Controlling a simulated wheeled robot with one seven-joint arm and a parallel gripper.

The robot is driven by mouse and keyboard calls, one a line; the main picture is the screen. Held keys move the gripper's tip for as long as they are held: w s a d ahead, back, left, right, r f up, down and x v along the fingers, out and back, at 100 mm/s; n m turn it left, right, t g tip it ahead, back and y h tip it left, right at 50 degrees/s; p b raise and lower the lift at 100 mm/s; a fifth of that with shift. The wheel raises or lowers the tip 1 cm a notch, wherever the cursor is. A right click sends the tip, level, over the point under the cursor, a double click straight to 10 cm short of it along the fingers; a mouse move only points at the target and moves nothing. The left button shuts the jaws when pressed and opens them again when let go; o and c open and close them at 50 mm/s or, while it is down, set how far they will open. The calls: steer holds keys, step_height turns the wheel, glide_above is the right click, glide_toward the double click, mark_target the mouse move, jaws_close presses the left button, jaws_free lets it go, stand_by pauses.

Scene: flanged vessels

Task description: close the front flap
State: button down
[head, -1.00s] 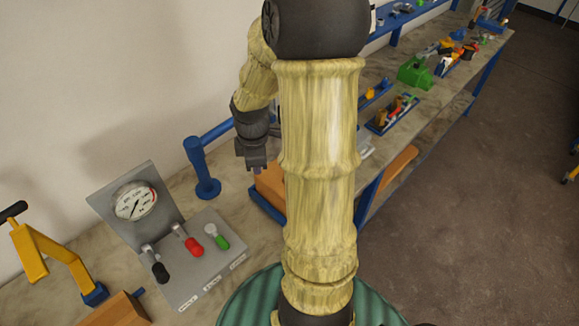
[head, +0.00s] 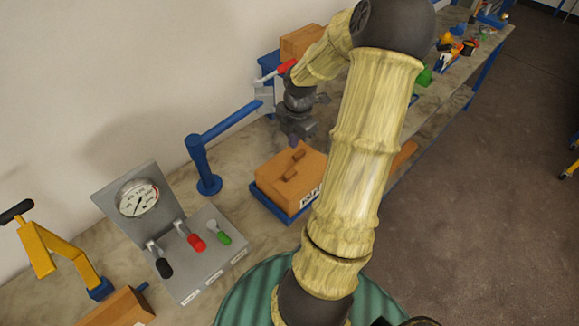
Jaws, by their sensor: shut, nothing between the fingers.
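I cannot clearly tell which part is the front flap. An orange-brown wooden box (head: 285,192) sits on a blue base (head: 261,202) on the bench, with a handle bar on its top. A label with dark lettering on its front is partly hidden by my arm. My dark grey gripper (head: 297,140) is shut and empty, pointing down above the far edge of this box, apparently not touching it. Another orange box (head: 301,42) stands farther back on a blue support, near a red-handled lever (head: 287,67).
A blue post (head: 205,166) with a horizontal bar stands left of the box. A grey panel (head: 193,262) with a gauge and black, red and green levers is nearer. A yellow clamp-like frame (head: 42,252) is far left. Parts trays line the bench at the right back.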

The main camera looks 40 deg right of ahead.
mark_target(289, 172)
steer(key=f, duration=0.4)
steer(key=w+f+p, duration=0.1)
steer(key=f, duration=0.4)
steer(key=f+p, duration=0.1)
steer(key=f, duration=0.3)
steer(key=shift+w+f, duration=0.25)
